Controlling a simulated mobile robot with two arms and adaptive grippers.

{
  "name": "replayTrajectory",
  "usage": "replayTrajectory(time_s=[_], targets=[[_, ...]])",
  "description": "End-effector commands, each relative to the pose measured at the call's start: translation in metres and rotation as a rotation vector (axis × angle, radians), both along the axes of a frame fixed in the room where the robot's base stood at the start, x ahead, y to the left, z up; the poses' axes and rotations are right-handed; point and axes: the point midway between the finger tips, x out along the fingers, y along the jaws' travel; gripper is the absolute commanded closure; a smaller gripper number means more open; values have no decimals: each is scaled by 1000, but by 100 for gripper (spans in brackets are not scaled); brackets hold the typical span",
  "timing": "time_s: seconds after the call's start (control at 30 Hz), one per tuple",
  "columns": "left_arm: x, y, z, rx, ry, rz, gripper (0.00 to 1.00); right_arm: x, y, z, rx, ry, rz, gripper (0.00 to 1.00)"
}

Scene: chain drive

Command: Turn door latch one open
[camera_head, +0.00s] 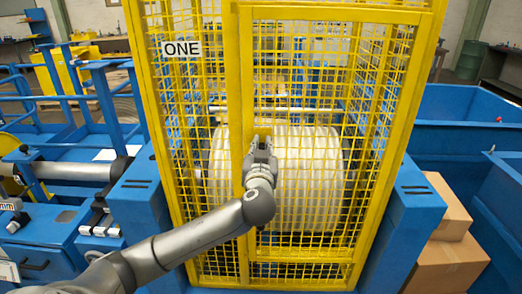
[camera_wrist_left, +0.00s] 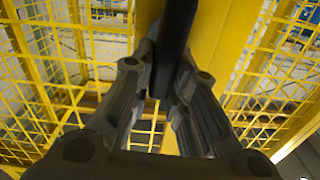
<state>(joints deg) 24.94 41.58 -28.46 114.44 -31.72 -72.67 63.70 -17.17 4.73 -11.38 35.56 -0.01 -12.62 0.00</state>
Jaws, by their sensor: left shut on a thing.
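The yellow mesh door (camera_head: 300,190) of the cage marked ONE (camera_head: 181,49) stands in front of me and looks closed. My left gripper (camera_head: 262,143) is at the door's left upright, about mid-height. In the left wrist view, the fingers (camera_wrist_left: 168,85) are closed around a dark bar-shaped latch (camera_wrist_left: 178,30) in front of a yellow post (camera_wrist_left: 215,40). In the head view the latch is hidden behind the gripper. My right gripper is not in view.
A large pale ribbed drum (camera_head: 315,165) sits behind the mesh. Cardboard boxes (camera_head: 445,265) stand at the right beside blue bins (camera_head: 460,105). Blue frames and railings (camera_head: 70,95) fill the left side.

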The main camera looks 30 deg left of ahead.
Motion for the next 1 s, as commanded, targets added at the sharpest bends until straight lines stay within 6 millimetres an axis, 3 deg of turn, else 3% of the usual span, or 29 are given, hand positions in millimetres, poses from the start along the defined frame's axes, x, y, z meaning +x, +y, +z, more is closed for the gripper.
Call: replayTrajectory(time_s=[0.37,1.0], targets=[[4,-7,-2,221,138,0,100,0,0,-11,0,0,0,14],[11,-18,-10,741,458,-1,100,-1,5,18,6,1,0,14]])
